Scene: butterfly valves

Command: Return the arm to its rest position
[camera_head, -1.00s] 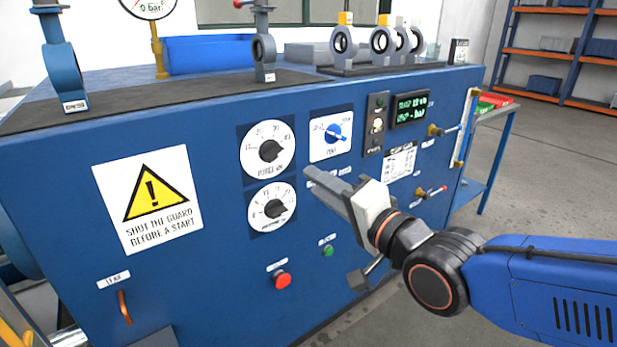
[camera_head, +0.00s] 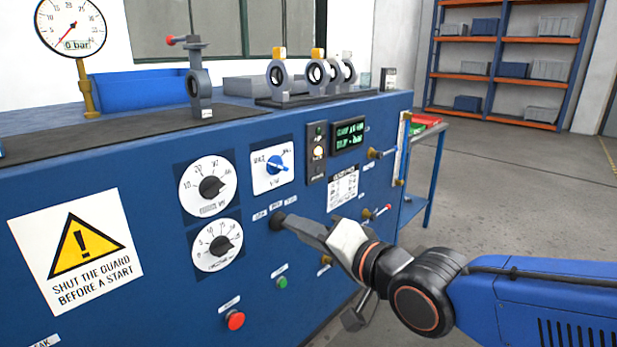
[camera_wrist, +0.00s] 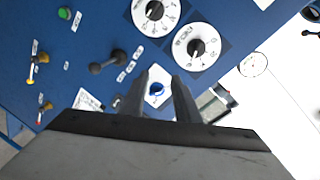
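My gripper (camera_head: 302,229) is in front of the blue machine's panel (camera_head: 150,180), on the end of my arm, which reaches in from the right. In the wrist view my gripper (camera_wrist: 161,76) has its two fingers apart, with nothing held between them. A blue knob on a white plate (camera_wrist: 157,92) shows beyond the gap. A dark lever (camera_wrist: 108,62) stands out from the panel to the left of the fingers. In the head view its round hub (camera_head: 277,221) lines up with the fingertips; I cannot tell how far apart they are there.
Dials (camera_head: 211,187), a green button (camera_head: 282,283) and a red button (camera_head: 235,320) are on the panel. Valves (camera_head: 318,74) stand on the machine's top. A blue side table (camera_head: 432,160) and shelves (camera_head: 505,70) are at the right. The floor (camera_head: 530,190) between is clear.

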